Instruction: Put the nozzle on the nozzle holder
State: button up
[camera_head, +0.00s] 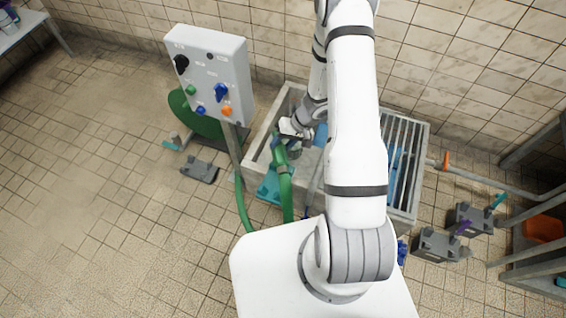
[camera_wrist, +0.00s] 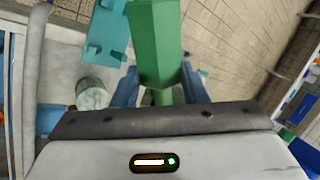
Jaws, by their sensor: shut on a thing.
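My gripper (camera_wrist: 158,88) is shut on the green nozzle (camera_wrist: 154,42), which sits between its two blue fingers in the wrist view. In the head view my gripper (camera_head: 287,139) is over the left part of the basin, and the nozzle (camera_head: 279,156) points down towards the front with the green hose (camera_head: 286,197) running from it. A teal bracket-like part (camera_head: 269,187) is at the basin's front left edge, and it also shows in the wrist view (camera_wrist: 107,32). I cannot tell whether it is the nozzle holder. The nozzle's far end is hidden.
The basin (camera_head: 258,148) has a grating (camera_head: 402,140) at its right. A control box (camera_head: 212,75) on a post stands close at the left. Grey pedestals (camera_head: 441,246) stand at the right. The tiled floor at the left is mostly clear.

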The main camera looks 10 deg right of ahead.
jog(key=f+m+t+b, duration=0.1)
jog(key=f+m+b, duration=0.1)
jog(key=f+b, duration=0.5)
jog(key=w+f+m+t+b, duration=0.1)
jog(key=f+m+b, duration=0.1)
jog(key=f+b, duration=0.5)
jog(key=w+f+m+t+h+b, duration=0.1)
jog(key=f+m+b, duration=0.1)
jog(key=f+b, duration=0.5)
jog(key=shift+w+d+b, duration=0.15)
jog(key=shift+w+b, duration=0.1)
jog(key=shift+b, duration=0.1)
jog(key=shift+f+b, duration=0.6)
jog(key=shift+f, duration=1.45)
jog(key=o, duration=1.2)
jog(key=p+v, duration=0.4)
jog(key=v, duration=0.3)
jog(key=shift+r, duration=0.4)
